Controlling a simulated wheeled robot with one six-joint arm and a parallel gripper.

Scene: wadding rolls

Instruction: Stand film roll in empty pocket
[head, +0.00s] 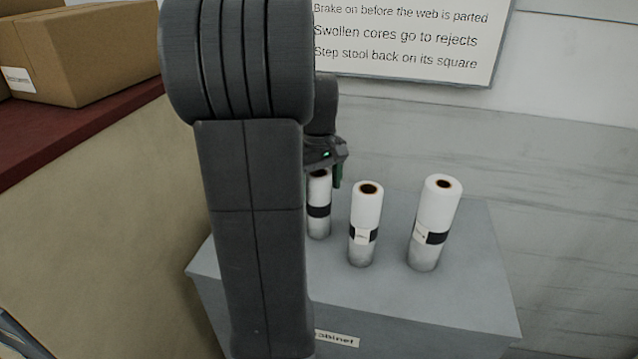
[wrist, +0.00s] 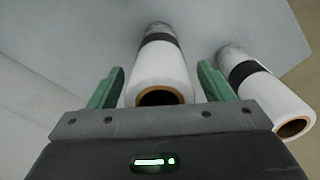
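Three white film rolls with dark bands and brown cores stand upright on a grey cabinet (head: 460,308): a left roll (head: 319,222), a middle roll (head: 365,215) and a right roll (head: 436,215). My gripper (head: 332,178) is at the top of the left roll and hides part of it. In the wrist view my gripper (wrist: 160,68) is open, its green fingers on either side of one roll (wrist: 161,72), with a visible gap at each side. A second roll (wrist: 262,92) stands outside the right finger. No empty pocket can be made out.
Cardboard boxes (head: 95,50) sit on a red-topped counter (head: 90,125) at the left. A sign board (head: 410,40) hangs on the wall behind. The cabinet's front right top is bare. My arm covers its left part in the head view.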

